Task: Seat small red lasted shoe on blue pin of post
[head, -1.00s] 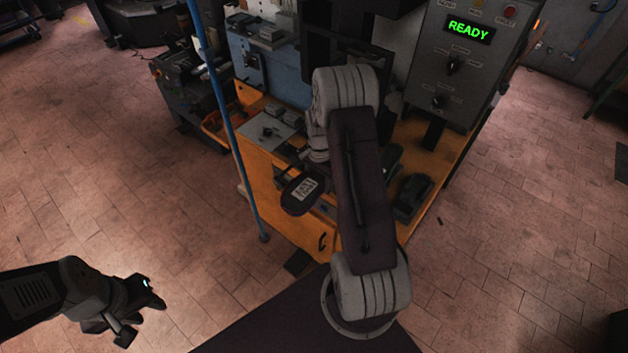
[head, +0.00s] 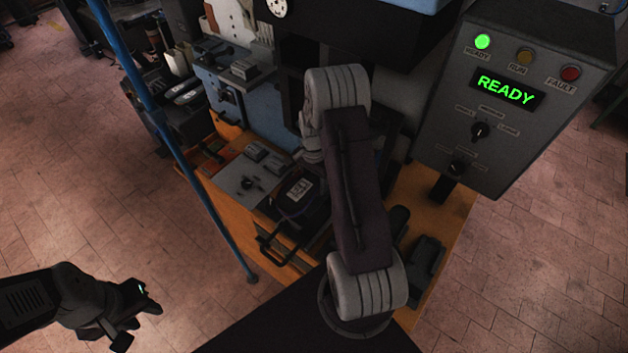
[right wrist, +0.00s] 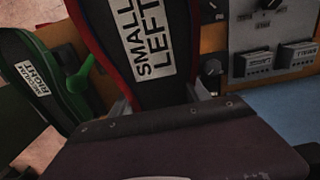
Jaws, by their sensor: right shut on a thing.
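A dark lasted shoe with red edging and a "SMALL LEFT" label (right wrist: 140,40) fills the upper middle of the right wrist view. It also shows in the head view (head: 297,190), label up, over the front of the orange bench. My right gripper (right wrist: 160,103) is shut on this shoe; in the head view my own arm hides the gripper. My left gripper (head: 138,312) is open and empty above the floor at the lower left, far from the shoe. I cannot make out the post's blue pin in either view.
A second shoe labelled "MEDIUM RIGHT" (right wrist: 35,85), with a green part beside it, is left of the held shoe. A tall blue pole (head: 190,165) stands left of the orange bench (head: 440,225). A grey control box (head: 500,130) reads READY.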

